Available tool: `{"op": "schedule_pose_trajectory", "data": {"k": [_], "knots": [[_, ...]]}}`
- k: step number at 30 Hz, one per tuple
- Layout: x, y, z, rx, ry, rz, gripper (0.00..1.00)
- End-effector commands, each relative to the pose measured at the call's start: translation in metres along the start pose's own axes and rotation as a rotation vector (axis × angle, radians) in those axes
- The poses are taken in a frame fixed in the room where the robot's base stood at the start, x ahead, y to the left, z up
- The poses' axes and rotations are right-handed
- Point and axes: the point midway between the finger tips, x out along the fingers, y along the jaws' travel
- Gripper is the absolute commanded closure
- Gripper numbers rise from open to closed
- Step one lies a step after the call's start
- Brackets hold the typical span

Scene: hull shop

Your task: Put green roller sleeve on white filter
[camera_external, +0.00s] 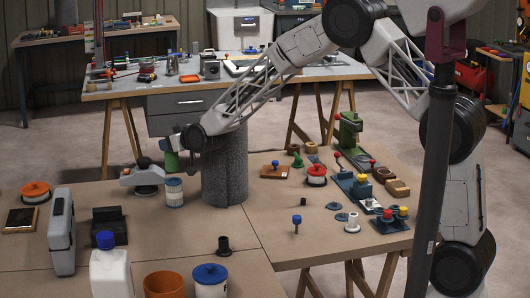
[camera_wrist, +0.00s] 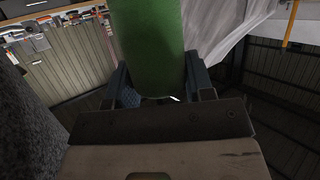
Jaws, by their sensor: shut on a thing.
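The green roller sleeve (camera_wrist: 150,40) stands between my gripper's fingers (camera_wrist: 160,85) in the wrist view, where my gripper is shut on it. In the external view my gripper (camera_external: 171,144) is above the left part of the bench, and the green sleeve (camera_external: 171,160) shows below it. A white cylinder with blue bands (camera_external: 174,196), which looks like the white filter, stands upright on the bench just below the sleeve in the picture. I cannot tell whether the two touch or how well they line up. The filter does not show clearly in the wrist view.
A tall grey cylinder (camera_external: 224,165) stands close right of the sleeve and filter. A sander-like tool (camera_external: 146,184) is close at left. A black box (camera_external: 109,227), grey case (camera_external: 61,232) and white bottle (camera_external: 110,268) stand nearer the camera. Bench around (camera_external: 170,232) is clear.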

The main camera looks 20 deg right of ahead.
Motion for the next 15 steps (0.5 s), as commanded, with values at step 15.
{"op": "schedule_pose_trajectory", "data": {"k": [15], "knots": [[0.012,0.0,0.032,0.0,0.0,0.0,0.75]]}}
